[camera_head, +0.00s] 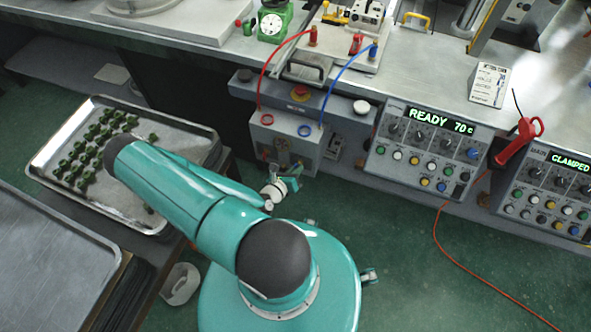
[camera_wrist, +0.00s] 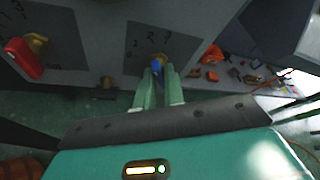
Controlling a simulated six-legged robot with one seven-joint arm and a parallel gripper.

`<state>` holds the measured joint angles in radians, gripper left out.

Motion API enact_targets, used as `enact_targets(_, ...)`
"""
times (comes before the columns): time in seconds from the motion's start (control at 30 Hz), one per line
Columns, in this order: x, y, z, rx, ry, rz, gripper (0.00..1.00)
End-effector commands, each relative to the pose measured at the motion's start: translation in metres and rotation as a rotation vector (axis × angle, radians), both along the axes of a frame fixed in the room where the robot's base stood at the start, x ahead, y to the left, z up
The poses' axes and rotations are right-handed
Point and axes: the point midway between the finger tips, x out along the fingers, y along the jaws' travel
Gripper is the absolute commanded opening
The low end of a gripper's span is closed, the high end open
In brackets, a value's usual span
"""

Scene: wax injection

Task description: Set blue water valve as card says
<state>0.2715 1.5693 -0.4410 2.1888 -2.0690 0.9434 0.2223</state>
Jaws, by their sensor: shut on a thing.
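The blue water valve (camera_wrist: 157,66) is a small blue handle on a brass stem, low on a grey panel with a faintly printed scale around it. My gripper (camera_wrist: 157,80) points at the panel, its green fingers shut on the blue handle. The fingers cover part of the handle, so its exact setting is hard to read. In the head view my gripper (camera_head: 284,186) is at the front of the grey box (camera_head: 285,140) under the bench edge; the blue handle is not clear there. A white card (camera_head: 489,84) stands on the bench; its print is too small to read.
A red valve handle (camera_wrist: 24,58) sits left of the blue one on the panel. Red hose (camera_head: 267,72) and blue hose (camera_head: 338,76) run to the box top. A control panel (camera_head: 425,150) reads "READY 70 c". A tray (camera_head: 48,165) of green pieces is at left.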

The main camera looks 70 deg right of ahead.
Motion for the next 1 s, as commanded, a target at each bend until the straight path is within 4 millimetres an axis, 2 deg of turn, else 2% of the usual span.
enact_targets(0.37,0.001,0.0,0.0,-0.001,0.0,0.002,0.0)
enact_targets(0.4,0.001,0.0,0.0,-0.001,0.0,0.002,0.17)
enact_targets(0.47,0.001,0.0,0.0,-0.001,0.001,0.002,0.28)
enact_targets(0.5,0.001,0.0,0.0,-0.001,0.001,0.002,0.3)
enact_targets(0.83,0.001,0.003,0.001,-0.001,0.001,0.001,0.3)
enact_targets(1.0,0.008,0.023,0.008,0.001,0.001,0.004,0.3)
